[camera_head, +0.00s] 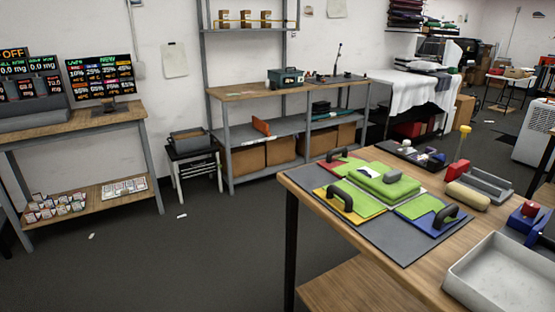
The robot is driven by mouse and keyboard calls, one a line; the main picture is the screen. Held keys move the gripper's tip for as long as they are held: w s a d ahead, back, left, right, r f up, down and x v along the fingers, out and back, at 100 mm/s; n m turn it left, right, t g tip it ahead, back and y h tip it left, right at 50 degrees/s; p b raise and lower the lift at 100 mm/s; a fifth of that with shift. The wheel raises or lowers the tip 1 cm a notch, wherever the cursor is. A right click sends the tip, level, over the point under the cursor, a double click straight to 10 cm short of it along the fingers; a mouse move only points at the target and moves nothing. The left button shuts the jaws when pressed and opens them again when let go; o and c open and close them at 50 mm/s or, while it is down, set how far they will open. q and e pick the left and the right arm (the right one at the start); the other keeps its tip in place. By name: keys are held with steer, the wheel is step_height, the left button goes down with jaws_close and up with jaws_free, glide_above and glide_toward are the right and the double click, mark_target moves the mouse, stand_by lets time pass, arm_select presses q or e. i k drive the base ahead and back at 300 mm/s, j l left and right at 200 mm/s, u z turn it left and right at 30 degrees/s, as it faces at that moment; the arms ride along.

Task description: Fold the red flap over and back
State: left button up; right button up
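The red flap (326,164) lies at the far left of a grey mat (385,239) on the wooden table. A black arched handle (337,153) stands on it, and green material covers part of it. A yellow flap (362,216) with a black handle lies in front of it, and a blue flap (424,226) with a black handle lies at the right. A thick green pad (389,183) rests between the flaps. Neither of my grippers is in view.
A white tray (489,298) stands at the table's front right. A yellow roller (467,195), a grey holder (490,182) and a blue block (524,222) lie right of the mat. A black tray (407,153) is behind it. Open floor lies left of the table.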

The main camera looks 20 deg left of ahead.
mark_target(330, 163)
steer(key=u, duration=0.25)
steer(key=i+j+z, duration=0.45)
steer(key=i+j, duration=0.2)
steer(key=i, duration=0.15)
